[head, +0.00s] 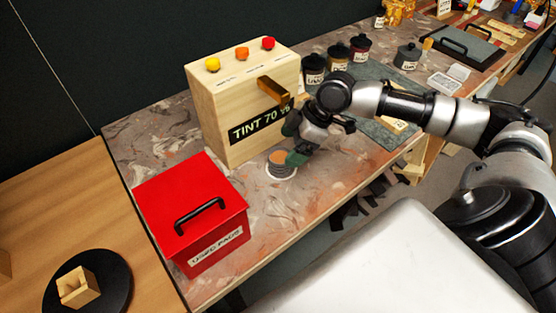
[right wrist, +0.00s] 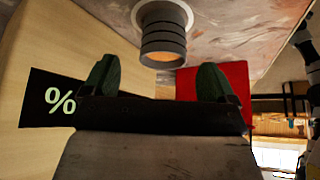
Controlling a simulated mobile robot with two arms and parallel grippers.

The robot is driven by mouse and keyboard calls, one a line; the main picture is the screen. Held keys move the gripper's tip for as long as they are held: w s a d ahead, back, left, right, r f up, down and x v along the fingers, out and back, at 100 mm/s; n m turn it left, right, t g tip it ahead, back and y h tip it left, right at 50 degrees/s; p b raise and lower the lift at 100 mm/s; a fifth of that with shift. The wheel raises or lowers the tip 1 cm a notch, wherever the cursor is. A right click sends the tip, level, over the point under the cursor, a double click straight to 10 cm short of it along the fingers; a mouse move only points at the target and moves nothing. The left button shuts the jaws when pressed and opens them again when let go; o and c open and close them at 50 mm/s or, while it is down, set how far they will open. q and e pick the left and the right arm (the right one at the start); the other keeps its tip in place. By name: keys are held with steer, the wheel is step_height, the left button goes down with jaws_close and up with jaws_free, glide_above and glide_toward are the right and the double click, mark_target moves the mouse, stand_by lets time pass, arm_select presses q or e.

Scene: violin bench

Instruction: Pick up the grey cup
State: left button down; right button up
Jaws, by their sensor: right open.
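The small grey cup (head: 281,165) has ridged sides and an orange-brown inside. It stands upright on the marbled bench in front of the wooden box, on a pale round base. It also shows in the right wrist view (right wrist: 163,42), at the top middle, beyond the fingertips. My right gripper (head: 294,142) is open, with green fingers, just above and beside the cup's rim. In the right wrist view the open fingers (right wrist: 158,72) lie apart on either side of the cup's line, with nothing between them. My left gripper is not in view.
The wooden box (head: 222,108) marked "TINT 70 %" has a wooden spout close to my right gripper. A red lidded box (head: 190,213) marked "USED PADS" stands left of the cup. Dark jars (head: 338,58) stand behind. Bare bench (head: 325,180) lies right of the cup.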

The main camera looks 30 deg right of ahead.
mark_target(279, 159)
steer(key=shift+a+f, duration=0.25)
steer(key=shift+f, duration=0.15)
steer(key=shift+w+a+f, duration=0.15)
steer(key=shift+f, duration=0.05)
steer(key=x, duration=0.5)
steer(key=shift+a, duration=0.25)
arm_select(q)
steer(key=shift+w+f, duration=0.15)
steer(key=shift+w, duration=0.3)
arm_select(e)
steer(key=shift+c, duration=0.2)
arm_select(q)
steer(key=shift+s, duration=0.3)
arm_select(e)
steer(key=c, duration=1)
steer(key=shift+r, duration=0.15)
steer(key=shift+c, duration=0.2)
